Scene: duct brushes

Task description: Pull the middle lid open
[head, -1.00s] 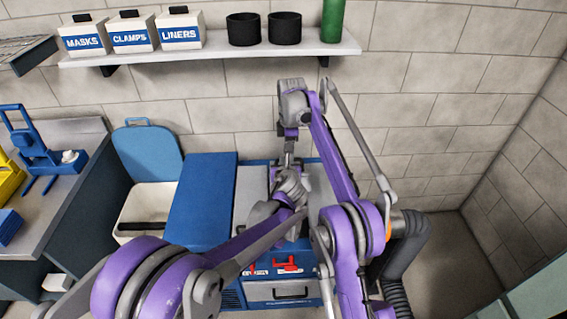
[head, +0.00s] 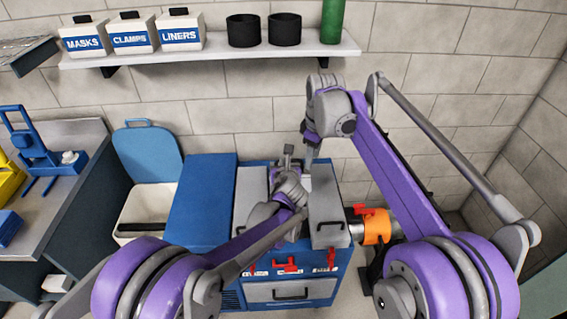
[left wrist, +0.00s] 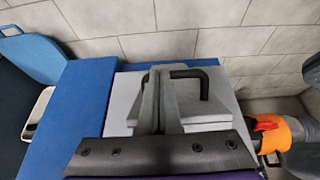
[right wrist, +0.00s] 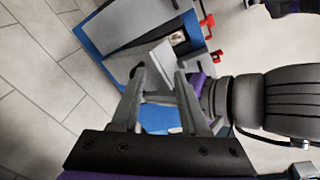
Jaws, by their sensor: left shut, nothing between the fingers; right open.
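The blue cabinet (head: 341,255) has grey lids side by side on top. The left lid (head: 249,190) and right lid (head: 326,203) lie flat; the right lid has a black handle. The middle lid is mostly hidden behind my left arm in the head view. My left gripper (head: 289,152) is shut and empty over the middle of the cabinet. In the left wrist view its fingers stand in front of a black handle (left wrist: 188,73) on a grey lid; contact is unclear. My right gripper (right wrist: 158,72) is open and empty, above the cabinet. A dark gap (right wrist: 178,38) shows beyond its fingers.
Several red latches (head: 287,265) line the cabinet's front above a drawer (head: 290,292). An orange collar (head: 377,226) on a pipe stands at the right. A blue cover (head: 202,200) and an open white bin (head: 147,205) are at the left. A shelf (head: 215,48) runs along the wall.

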